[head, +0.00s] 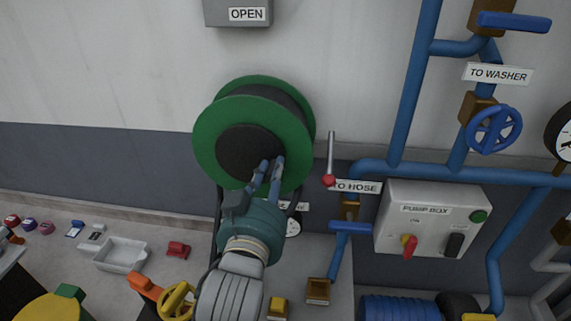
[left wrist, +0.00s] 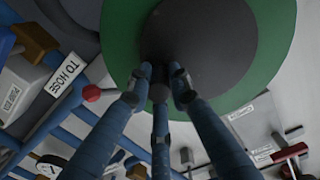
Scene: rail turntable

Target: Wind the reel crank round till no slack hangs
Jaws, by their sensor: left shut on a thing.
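The hose reel (head: 203,150) is on the wall, with green flanges and a dark round hub (head: 245,150). In the left wrist view its green flange (left wrist: 275,75) and dark hub (left wrist: 215,40) fill the top. My left gripper (head: 268,168) is at the lower right of the hub. In the left wrist view its fingers (left wrist: 160,88) are closed around a small dark knob (left wrist: 158,93), which looks like the crank handle. The rest of the crank is hidden or too dark to tell. Dark hose (head: 216,208) hangs below the reel; its lower part is hidden by my arm.
A red-tipped lever (head: 329,180) stands just right of the reel. Blue pipes, a blue handwheel (head: 494,129) and a pump box (head: 430,220) are further right. A white tray (head: 121,255) and small items lie at lower left. The wall left of the reel is clear.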

